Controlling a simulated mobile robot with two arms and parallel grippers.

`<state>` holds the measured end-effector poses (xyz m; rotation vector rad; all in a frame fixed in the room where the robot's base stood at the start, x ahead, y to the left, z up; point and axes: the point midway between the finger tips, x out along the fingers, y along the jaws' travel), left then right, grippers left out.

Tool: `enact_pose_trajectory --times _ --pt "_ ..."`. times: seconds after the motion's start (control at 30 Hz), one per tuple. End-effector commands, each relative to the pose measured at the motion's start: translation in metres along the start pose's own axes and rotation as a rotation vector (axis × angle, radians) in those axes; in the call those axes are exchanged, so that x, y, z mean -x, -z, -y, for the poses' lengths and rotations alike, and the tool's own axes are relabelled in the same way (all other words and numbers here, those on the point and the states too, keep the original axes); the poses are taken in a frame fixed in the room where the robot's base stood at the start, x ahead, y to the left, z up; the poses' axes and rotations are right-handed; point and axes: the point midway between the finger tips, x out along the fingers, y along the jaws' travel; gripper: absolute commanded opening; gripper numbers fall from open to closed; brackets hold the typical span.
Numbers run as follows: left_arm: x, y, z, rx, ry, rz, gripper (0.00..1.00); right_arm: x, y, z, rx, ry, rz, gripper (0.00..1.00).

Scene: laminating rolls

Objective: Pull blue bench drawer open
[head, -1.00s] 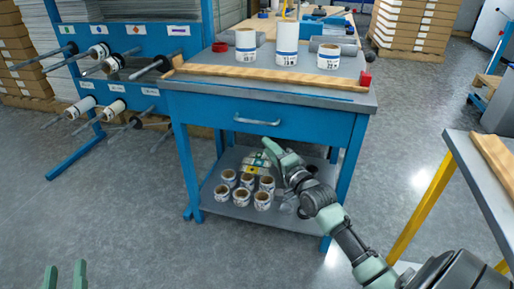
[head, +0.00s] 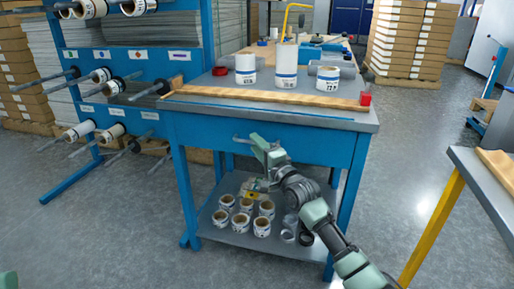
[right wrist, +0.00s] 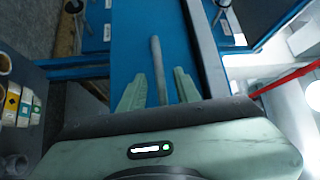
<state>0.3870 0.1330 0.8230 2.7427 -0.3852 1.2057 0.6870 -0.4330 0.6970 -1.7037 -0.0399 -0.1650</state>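The blue bench drawer (head: 310,143) sits shut under the grey worktop. Its light grey handle (head: 240,140) is partly hidden by my right gripper (head: 262,150), which is at the drawer front. In the right wrist view the handle (right wrist: 157,65) runs between the two green fingers of my right gripper (right wrist: 160,92), with gaps on both sides. The fingers are open. Only a small green piece of my left gripper (head: 8,281) shows at the bottom left corner, and its fingers cannot be made out.
Several label rolls (head: 263,226) stand on the lower shelf (head: 235,237) under the drawer. A wooden strip (head: 260,97) and white rolls (head: 287,62) are on the worktop. A blue roll rack (head: 130,60) is at left. Bare floor (head: 110,255) lies in front.

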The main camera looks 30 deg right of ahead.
Motion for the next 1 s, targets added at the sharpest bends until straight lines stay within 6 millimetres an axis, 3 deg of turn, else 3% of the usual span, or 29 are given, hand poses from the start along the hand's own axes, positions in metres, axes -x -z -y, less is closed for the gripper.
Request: enact_pose_trajectory --times 0.23,0.33,0.37,1.0 --pt "-0.0001 0.0007 -0.0001 0.000 0.000 -0.003 0.36 -0.0004 0.0000 0.0001 0.000 0.000 0.000 0.30" --pt "-0.0001 0.0006 -0.0001 0.000 0.000 -0.003 0.36 -0.0003 0.0000 0.0001 0.000 0.000 0.000 0.02" --pt "-0.0001 0.0006 -0.0001 0.000 0.000 -0.003 0.36 -0.0003 0.0000 0.0000 0.000 0.000 0.000 0.00" --pt "-0.0002 0.0005 -0.0001 0.000 0.000 -0.002 0.36 -0.0001 -0.0002 -0.0005 0.000 -0.001 0.000 0.00"
